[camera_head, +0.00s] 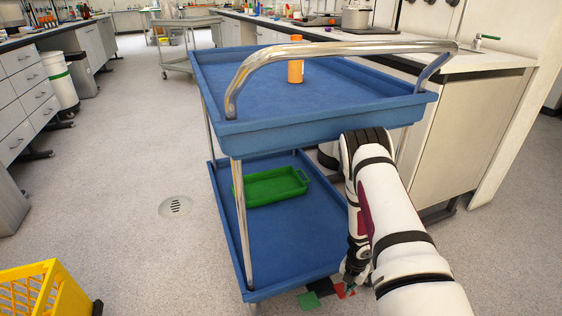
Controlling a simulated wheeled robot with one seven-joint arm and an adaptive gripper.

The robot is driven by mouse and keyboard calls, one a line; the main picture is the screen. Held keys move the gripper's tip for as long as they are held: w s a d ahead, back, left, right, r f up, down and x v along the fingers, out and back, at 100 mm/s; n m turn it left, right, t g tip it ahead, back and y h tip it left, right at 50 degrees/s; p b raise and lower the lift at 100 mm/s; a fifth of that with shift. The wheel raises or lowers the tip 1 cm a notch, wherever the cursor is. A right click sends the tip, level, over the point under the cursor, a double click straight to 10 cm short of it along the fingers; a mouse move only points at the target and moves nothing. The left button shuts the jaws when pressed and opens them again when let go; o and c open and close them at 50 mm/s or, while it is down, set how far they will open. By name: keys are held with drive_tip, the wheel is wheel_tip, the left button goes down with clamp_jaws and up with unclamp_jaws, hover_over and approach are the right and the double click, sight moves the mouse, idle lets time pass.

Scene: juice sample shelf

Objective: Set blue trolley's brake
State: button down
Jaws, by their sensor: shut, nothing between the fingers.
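The blue trolley (250,138) stands in front of me, with a blue top tray, a blue lower tray and a curved metal push handle (330,50). Low at its near right corner, a green flat piece (308,300) and a red flat piece (340,291) show just past the lower tray's edge. They look like brake pedals, but which way the brake is set cannot be told. My gripper (349,284) points down beside that corner, close to the red piece. It is shut and empty. Whether it touches the red piece cannot be told; my arm hides part of that area.
An orange bottle (296,71) stands on the top tray and a green tray (270,187) lies on the lower one. A yellow crate (45,290) is at the lower left. A lab counter (465,130) stands close on the right. The floor left of the trolley is free around a drain (175,207).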

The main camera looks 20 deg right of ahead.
wheel_tip(320, 180, up, 4)
drive_tip(key=p, duration=0.3)
idle(0.5)
